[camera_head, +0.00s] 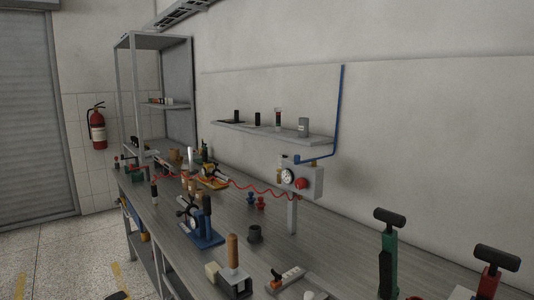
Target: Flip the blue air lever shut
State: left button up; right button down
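A blue air line (339,105) runs down the wall and bends left near its bottom into a short, roughly level blue section (316,158). This section ends above a grey box (312,180) with a round white gauge (287,176) and a red knob (301,183). The box stands on a grey post (292,216) on the bench. The blue lever is too small to tell apart from the blue pipe, and its position cannot be read. Neither of my grippers is in view.
The long grey bench (335,255) holds a blue press (205,230), a wooden-handled tool (233,258) and two black-handled tools, one green (387,262), one red (489,284). A coiled red hose (245,187) reaches the box. A wall shelf (270,132) hangs behind.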

aim_at(314, 162)
jog(key=i+j, duration=0.2)
jog(key=j, duration=0.15)
jog(key=i+j+z, duration=0.1)
jog(key=j, duration=0.25)
jog(key=i+j, duration=0.45)
jog(key=j, duration=0.3)
jog(key=l+z, duration=0.05)
